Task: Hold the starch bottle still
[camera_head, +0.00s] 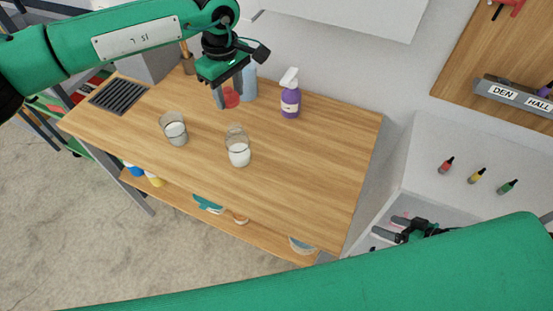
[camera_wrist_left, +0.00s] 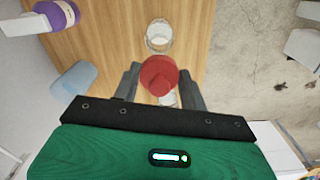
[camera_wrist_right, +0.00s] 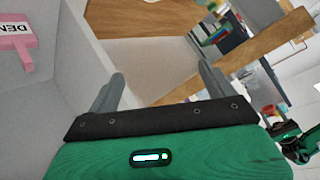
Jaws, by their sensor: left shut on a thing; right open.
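My left gripper (camera_head: 231,97) is pointed down over the back of the wooden table. In the left wrist view my left gripper's fingers (camera_wrist_left: 160,85) are shut on a red-topped bottle (camera_wrist_left: 158,75), which shows as red between the fingers in the head view (camera_head: 232,98). Its body is mostly hidden and no label can be read, so I cannot confirm it is the starch bottle. A purple spray bottle (camera_head: 290,101) with a white head stands apart, to the right. My right gripper (camera_wrist_right: 162,73) is open and empty, away from the table; it also shows in the head view (camera_head: 398,228).
Two glasses with white contents stand on the table (camera_head: 310,165): one front centre (camera_head: 238,155), one left (camera_head: 175,132). A light blue bottle (camera_head: 250,83) is behind my left gripper. A dark grille (camera_head: 119,95) lies at left. The table's right part is clear.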

